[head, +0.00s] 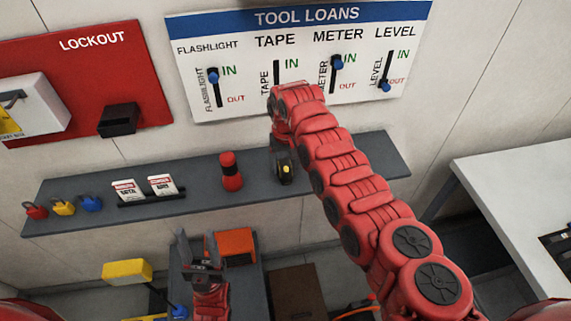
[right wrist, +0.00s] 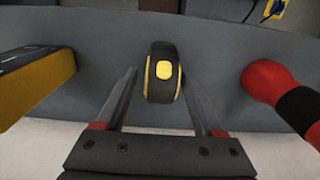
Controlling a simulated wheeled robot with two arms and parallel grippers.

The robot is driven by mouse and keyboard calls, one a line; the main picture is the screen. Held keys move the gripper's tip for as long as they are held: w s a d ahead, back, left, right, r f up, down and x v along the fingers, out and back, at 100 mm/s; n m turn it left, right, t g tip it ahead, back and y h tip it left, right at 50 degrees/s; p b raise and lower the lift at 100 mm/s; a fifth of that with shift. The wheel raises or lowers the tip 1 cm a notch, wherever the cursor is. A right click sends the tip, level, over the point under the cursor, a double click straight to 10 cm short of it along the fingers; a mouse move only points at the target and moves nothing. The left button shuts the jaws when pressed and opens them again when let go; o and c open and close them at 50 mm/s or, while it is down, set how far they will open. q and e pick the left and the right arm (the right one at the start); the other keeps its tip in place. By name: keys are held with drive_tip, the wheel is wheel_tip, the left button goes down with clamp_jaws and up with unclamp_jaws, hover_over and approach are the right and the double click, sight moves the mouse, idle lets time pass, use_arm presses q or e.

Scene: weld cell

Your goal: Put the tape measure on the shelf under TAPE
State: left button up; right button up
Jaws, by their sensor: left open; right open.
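The tape measure (right wrist: 163,88), black with a yellow button and yellow trim, stands on the grey shelf (head: 120,202). In the head view the tape measure (head: 286,174) shows just below my right gripper (head: 282,152). In the right wrist view my right gripper (right wrist: 160,75) is open, one finger on each side of the tape measure, with a small gap at both sides. The TAPE label (head: 275,40) is on the board above; the lower end of its slider is hidden by my right arm. My left gripper (head: 200,252) is open and empty, below the shelf.
A red and black flashlight (head: 231,172) stands on the shelf left of the tape measure. A yellow and dark object (right wrist: 35,85) is on its other side. Several padlocks (head: 63,206) and tags (head: 162,185) are at the shelf's left. A white table (head: 520,175) stands right.

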sight(285, 162)
drive_tip(key=shift+r, duration=0.1)
drive_tip(key=shift+r+p, duration=0.3)
wheel_tip(285, 162, up, 4)
drive_tip(key=b, duration=0.2)
drive_tip(key=shift+w+a+b, duration=0.1)
drive_tip(key=shift+b, duration=0.3)
wheel_tip(285, 162, up, 8)
drive_tip(key=b, duration=0.2)
drive_tip(key=shift+f, duration=0.15)
drive_tip(key=shift+s+f, duration=0.1)
drive_tip(key=shift+s, duration=0.1)
